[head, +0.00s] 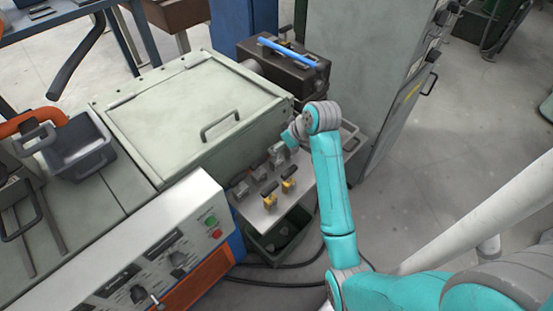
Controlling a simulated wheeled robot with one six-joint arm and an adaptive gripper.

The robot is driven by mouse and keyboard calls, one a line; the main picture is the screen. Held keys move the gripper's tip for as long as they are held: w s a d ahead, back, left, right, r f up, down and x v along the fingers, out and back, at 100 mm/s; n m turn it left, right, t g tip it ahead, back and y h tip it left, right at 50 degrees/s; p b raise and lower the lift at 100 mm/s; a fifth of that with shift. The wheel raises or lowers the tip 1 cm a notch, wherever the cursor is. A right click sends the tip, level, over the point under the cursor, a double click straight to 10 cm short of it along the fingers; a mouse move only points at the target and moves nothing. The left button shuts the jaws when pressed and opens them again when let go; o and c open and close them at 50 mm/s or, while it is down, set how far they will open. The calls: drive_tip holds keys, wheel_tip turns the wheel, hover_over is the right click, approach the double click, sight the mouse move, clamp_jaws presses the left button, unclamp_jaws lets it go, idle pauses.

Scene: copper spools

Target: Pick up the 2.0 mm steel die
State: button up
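Several small die pieces stand on a light metal shelf (252,222) in the head view. Two have yellow bases, a front one (269,200) and one to its right (288,185). Grey pieces stand behind them, one at the left (240,189) and one nearer the middle (260,174). I cannot read any size marks, so I cannot tell which is the 2.0 mm steel die. My gripper (280,152) is at the back of the shelf, below my teal wrist. It is small and partly hidden, and its fingers cannot be made out.
A pale green machine cover (190,110) with a handle and a control panel (160,250) flank the shelf on the left. A dark case (288,68) with a blue bar stands behind. A green bin (280,238) sits below the shelf. A tall cabinet (375,70) rises behind right.

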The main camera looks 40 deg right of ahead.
sight(277, 157)
drive_tip(key=x, duration=0.4)
drive_tip(key=shift+f, duration=0.1)
clamp_jaws()
